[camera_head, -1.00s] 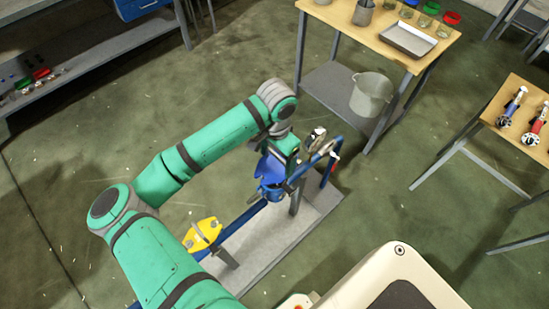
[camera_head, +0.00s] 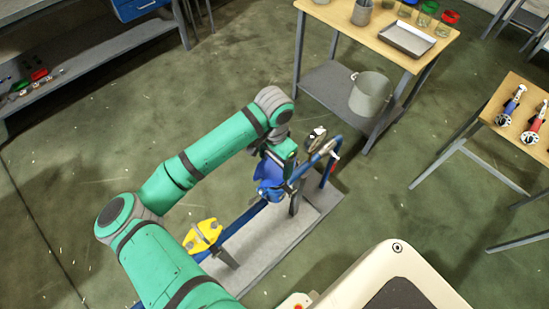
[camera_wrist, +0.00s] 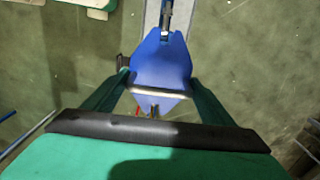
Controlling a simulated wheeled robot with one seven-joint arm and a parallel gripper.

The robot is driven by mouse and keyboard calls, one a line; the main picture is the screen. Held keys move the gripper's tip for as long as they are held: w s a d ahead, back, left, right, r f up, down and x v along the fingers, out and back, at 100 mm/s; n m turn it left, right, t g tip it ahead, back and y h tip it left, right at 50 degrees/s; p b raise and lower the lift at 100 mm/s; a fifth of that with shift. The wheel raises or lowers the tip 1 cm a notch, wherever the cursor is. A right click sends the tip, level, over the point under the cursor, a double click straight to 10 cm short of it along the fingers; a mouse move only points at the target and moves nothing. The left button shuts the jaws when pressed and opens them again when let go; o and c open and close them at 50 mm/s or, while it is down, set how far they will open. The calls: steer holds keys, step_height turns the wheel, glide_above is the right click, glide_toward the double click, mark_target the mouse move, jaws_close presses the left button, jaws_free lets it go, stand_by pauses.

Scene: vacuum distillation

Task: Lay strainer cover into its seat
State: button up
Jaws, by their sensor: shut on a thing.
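My gripper (camera_wrist: 160,78) is shut on the blue strainer cover (camera_wrist: 160,58), which sits between its two fingers in the wrist view. In the head view the cover (camera_head: 268,173) shows below my gripper (camera_head: 277,160), over the blue strainer body (camera_head: 269,192) on the pipe. The cover hides most of the body's top, so the seat cannot be made out. I cannot tell whether the cover touches the body or hangs just above it.
The blue pipe (camera_head: 246,218) runs along a grey base slab (camera_head: 265,247). A yellow part (camera_head: 204,234) is on it at the lower left. A round gauge (camera_head: 316,138) stands close to the right of my gripper. A bucket (camera_head: 370,94) sits on a shelf behind.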

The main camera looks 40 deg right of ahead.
mark_target(275, 168)
steer(key=shift+f, duration=1.6)
steer(key=shift+s+d, duration=0.1)
steer(key=shift+s, duration=0.05)
steer(key=shift+w+a, duration=0.2)
steer(key=shift+w, duration=0.05)
steer(key=shift+s+d, duration=0.15)
steer(key=shift+d, duration=0.05)
stand_by(0.5)
steer(key=shift+f, duration=0.85)
stand_by(0.4)
steer(key=o, duration=2)
